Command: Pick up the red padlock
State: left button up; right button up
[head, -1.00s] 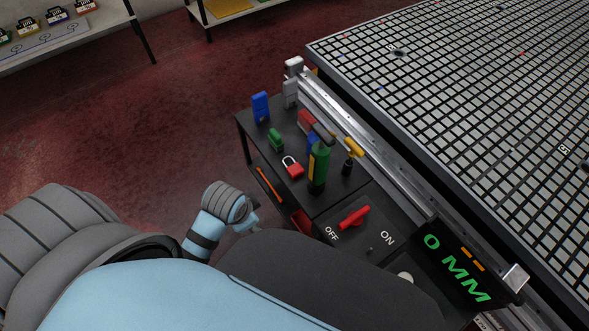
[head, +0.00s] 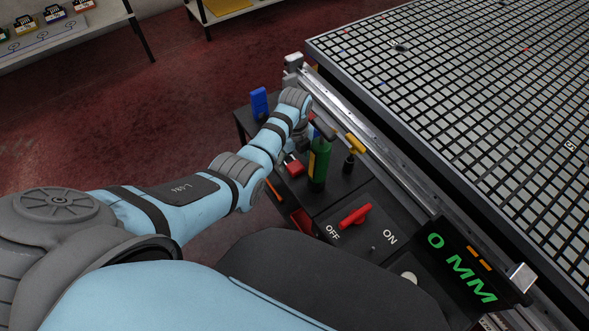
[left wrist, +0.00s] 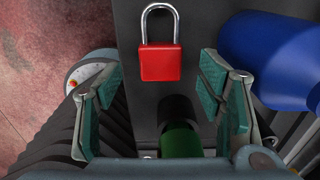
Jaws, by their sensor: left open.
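The red padlock (head: 293,166) with a silver shackle lies on the black side shelf (head: 338,190). In the left wrist view the padlock (left wrist: 160,63) shows whole, its shackle pointing to the top, just beyond my fingertips and between their lines. My left gripper (left wrist: 164,92) is open, its two green-padded fingers spread wider than the padlock and not touching it. In the head view the left gripper (head: 305,132) is over the shelf, partly hidden by my own wrist. My right gripper is not in view.
A green bottle-like object (head: 319,165) stands close right of the padlock, with a yellow-topped tool (head: 354,150) beyond. A blue block (head: 259,103) stands at the shelf's far left. In the wrist view a green cylinder (left wrist: 181,141) lies between the finger bases and a large blue object (left wrist: 270,55) at right.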

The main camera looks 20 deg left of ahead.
aim_at(291, 168)
pick_arm(q)
notch_tip(291, 168, down, 3)
jog(key=shift+r+b, duration=0.1)
jog(key=shift+b, duration=0.2)
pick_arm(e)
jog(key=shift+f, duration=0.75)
